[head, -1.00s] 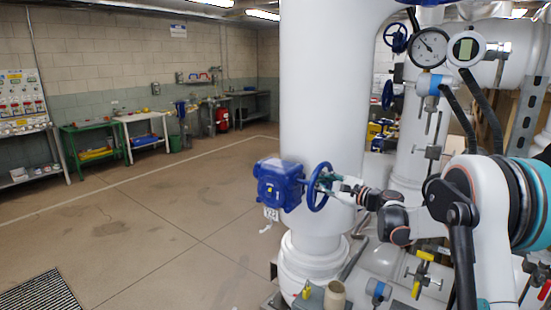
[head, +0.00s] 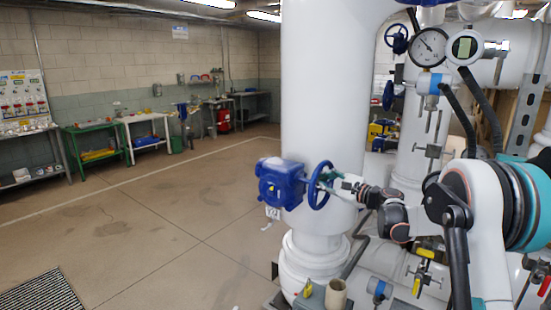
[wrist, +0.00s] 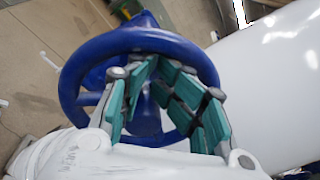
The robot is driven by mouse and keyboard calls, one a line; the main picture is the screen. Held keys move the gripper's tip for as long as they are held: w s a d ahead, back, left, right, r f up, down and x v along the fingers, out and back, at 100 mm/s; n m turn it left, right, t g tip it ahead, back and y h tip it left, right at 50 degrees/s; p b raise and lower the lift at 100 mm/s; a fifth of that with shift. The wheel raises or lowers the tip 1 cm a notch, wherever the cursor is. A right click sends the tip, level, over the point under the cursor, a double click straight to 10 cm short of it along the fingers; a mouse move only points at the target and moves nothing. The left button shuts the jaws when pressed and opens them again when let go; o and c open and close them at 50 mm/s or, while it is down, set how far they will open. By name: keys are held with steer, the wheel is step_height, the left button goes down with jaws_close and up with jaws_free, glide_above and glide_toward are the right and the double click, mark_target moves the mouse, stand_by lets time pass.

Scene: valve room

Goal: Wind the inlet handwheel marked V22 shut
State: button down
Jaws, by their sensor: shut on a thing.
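The blue handwheel (head: 319,186) stands on the right side of a blue gearbox (head: 281,184) in front of a thick white pipe. A white tag (head: 272,212) hangs below the gearbox; its marking is too small to read. My gripper (head: 329,181) reaches the wheel from the right. In the wrist view the blue wheel (wrist: 140,38) fills the middle, and the teal-padded fingers of my gripper (wrist: 165,95) lie across and inside its rim, shut on the wheel. The exact contact is partly hidden by the fingers.
The thick white pipe (head: 322,95) stands right behind the wheel. Gauges (head: 429,46) and black hoses are at the upper right. A small beige cup (head: 336,293) and a yellow-handled valve (head: 425,253) are below my arm. The floor at left is open.

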steer(key=shift+w+d+r+m+t+h+b, duration=0.1)
steer(key=shift+w+d+m+t+h+b, duration=0.2)
steer(key=shift+w+d+m+t+h, duration=0.7)
steer(key=shift+s+a, duration=0.6)
steer(key=shift+a, duration=0.2)
steer(key=shift+s+d+f+h+b, duration=0.2)
steer(key=shift+d+f, duration=0.05)
steer(key=shift+f, duration=0.15)
steer(key=shift+s+d+f+h+b, duration=0.15)
steer(key=shift+d+f+h, duration=0.1)
steer(key=shift+f, duration=0.1)
steer(key=shift+s+f, duration=0.15)
steer(key=shift+s, duration=0.1)
steer(key=v, duration=1)
steer(key=shift+d+f+b, duration=0.2)
steer(key=shift+f+b, duration=0.15)
steer(key=shift+b, duration=0.05)
steer(key=shift+y, duration=0.25)
